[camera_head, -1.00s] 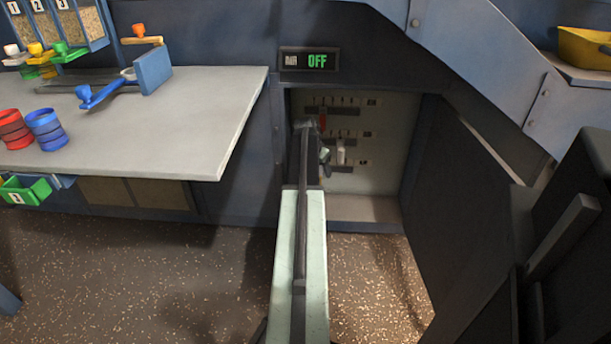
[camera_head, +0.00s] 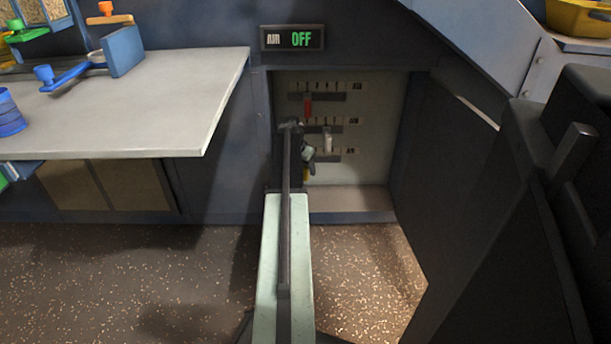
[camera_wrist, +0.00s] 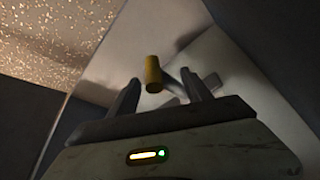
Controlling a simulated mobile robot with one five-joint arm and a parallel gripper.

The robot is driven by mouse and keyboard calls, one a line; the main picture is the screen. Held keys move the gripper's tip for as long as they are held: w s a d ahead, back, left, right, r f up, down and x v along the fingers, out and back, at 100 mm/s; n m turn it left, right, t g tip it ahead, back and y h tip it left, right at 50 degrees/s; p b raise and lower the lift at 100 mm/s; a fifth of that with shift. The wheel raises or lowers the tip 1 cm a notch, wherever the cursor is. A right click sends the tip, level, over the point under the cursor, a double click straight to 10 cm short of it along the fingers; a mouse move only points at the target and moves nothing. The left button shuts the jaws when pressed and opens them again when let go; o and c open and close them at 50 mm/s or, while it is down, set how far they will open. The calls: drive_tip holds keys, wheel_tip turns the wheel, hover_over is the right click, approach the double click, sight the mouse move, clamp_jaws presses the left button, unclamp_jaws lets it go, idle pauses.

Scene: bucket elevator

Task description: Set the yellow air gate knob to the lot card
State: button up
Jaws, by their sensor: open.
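The yellow knob (camera_wrist: 153,74) shows in the wrist view as a short cylinder on a grey stem. My gripper (camera_wrist: 160,78) is open, with one finger on each side of the knob; I cannot tell whether either touches it. In the head view a small bit of the yellow knob (camera_head: 306,173) shows low on the recessed panel (camera_head: 372,125), mostly hidden by my gripper (camera_head: 308,155) and arm. The panel has three slotted rows with marks, which are too small to read. I cannot make out a lot card.
A red knob (camera_head: 307,104) is on the top row and a white one (camera_head: 328,139) lower right, close to my gripper. A display (camera_head: 293,38) above reads AIR OFF. A dark door (camera_head: 462,150) stands open at right. A grey worktop (camera_head: 150,110) is at left.

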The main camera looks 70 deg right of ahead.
clamp_jaws()
drive_tip(key=shift+s, duration=0.1)
idle(1.3)
